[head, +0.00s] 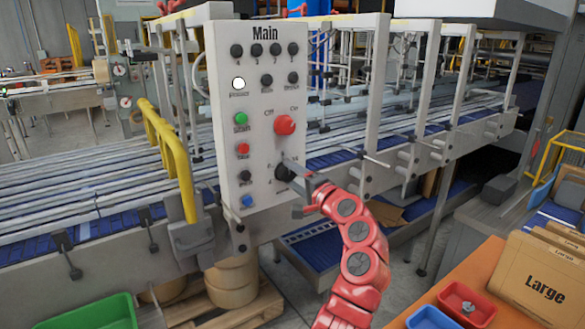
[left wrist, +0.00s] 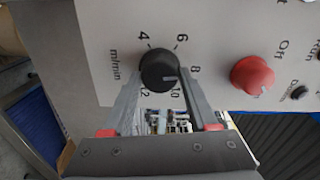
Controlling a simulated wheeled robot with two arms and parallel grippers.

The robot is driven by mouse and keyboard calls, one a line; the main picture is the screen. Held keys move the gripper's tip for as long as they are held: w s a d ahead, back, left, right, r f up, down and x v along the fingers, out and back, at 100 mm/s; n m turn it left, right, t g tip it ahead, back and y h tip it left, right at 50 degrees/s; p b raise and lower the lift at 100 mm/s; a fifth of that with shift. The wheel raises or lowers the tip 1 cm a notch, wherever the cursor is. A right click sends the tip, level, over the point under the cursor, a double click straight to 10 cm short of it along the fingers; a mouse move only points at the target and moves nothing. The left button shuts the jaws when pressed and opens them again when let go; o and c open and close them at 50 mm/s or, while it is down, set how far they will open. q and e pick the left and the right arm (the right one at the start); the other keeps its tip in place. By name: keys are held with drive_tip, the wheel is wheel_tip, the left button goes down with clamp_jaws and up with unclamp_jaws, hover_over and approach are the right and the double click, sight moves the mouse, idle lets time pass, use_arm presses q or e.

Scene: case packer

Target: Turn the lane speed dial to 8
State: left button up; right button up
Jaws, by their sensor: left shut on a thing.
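The lane speed dial (head: 283,173) is a black knob low on the grey "Main" control panel (head: 255,140). In the left wrist view the dial (left wrist: 158,68) has numbers 4, 6, 8, 10 and 12 around it and "m/min" beside it. Its pale pointer mark faces right, between 8 and 10. My left gripper (head: 292,178), on the red arm, reaches the dial from the right in the head view. In the left wrist view its two grey fingers (left wrist: 160,85) are shut on the dial, one on each side. My right gripper is not in view.
A red on/off knob (head: 285,124) sits above the dial. Several buttons and small black knobs share the panel. A yellow rail (head: 172,150) and the conveyor (head: 90,190) lie to the left. Trays and "Large" cartons (head: 540,280) stand on an orange table at the lower right.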

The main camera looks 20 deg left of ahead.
use_arm(q)
drive_tip(key=shift+m+p, duration=0.5)
drive_tip(key=shift+m, duration=0.2)
drive_tip(key=shift+f, duration=0.1)
drive_tip(key=o, duration=1.4)
drive_tip(key=shift+c, duration=0.2)
drive_tip(key=shift+d, duration=0.1)
drive_tip(key=shift+s+d, duration=0.2)
drive_tip(key=b+v, duration=0.5)
drive_tip(key=v, duration=1.1)
drive_tip(key=shift+s+d, duration=0.2)
drive_tip(key=shift+d, duration=0.1)
